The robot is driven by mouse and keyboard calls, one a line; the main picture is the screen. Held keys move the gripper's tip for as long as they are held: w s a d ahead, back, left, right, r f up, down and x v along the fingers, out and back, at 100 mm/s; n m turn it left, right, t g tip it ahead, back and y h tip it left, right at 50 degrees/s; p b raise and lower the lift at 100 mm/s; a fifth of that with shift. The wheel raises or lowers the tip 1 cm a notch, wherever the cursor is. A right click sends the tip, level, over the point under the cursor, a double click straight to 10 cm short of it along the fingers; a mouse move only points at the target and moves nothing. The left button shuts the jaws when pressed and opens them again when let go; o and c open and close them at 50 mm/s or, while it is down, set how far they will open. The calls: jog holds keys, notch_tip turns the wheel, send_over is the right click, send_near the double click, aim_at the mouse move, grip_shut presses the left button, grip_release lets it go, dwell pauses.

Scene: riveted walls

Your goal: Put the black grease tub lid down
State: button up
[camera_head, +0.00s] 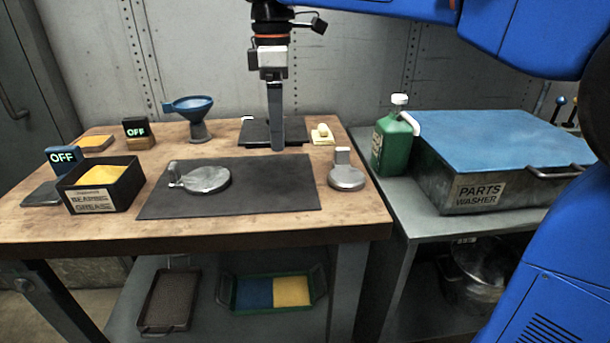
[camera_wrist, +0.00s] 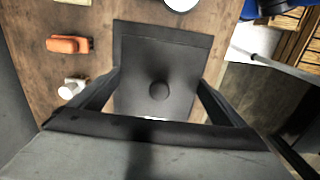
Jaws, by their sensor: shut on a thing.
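The black grease tub lid (camera_wrist: 135,72) is a flat dark plate with a round knob in its middle. It lies between the two fingers of my gripper (camera_wrist: 158,95) in the wrist view, and the gripper is shut on it. In the head view my gripper (camera_head: 277,149) points straight down at the back of the bench, over a dark flat square (camera_head: 256,132). The fingers hide part of that square. I cannot tell whether the lid touches the surface below. The black grease tub (camera_head: 127,190) stands open at the front left, with yellow grease inside.
A dark mat (camera_head: 275,190) with a round metal piece (camera_head: 205,179) covers the bench's middle. A blue funnel (camera_head: 190,104) stands left of my gripper. A pale block (camera_head: 322,135) and a metal disc (camera_head: 346,177) are to the right. A green jug (camera_head: 390,145) stands beside the parts washer (camera_head: 490,198).

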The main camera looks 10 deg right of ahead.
aim_at(282, 178)
jog(key=shift+d+f, duration=0.25)
jog(key=shift+f, duration=4.8)
jog(key=shift+f, duration=0.1)
jog(key=o, duration=0.7)
notch_tip(282, 178, up, 12)
jog(key=shift+r, duration=0.15)
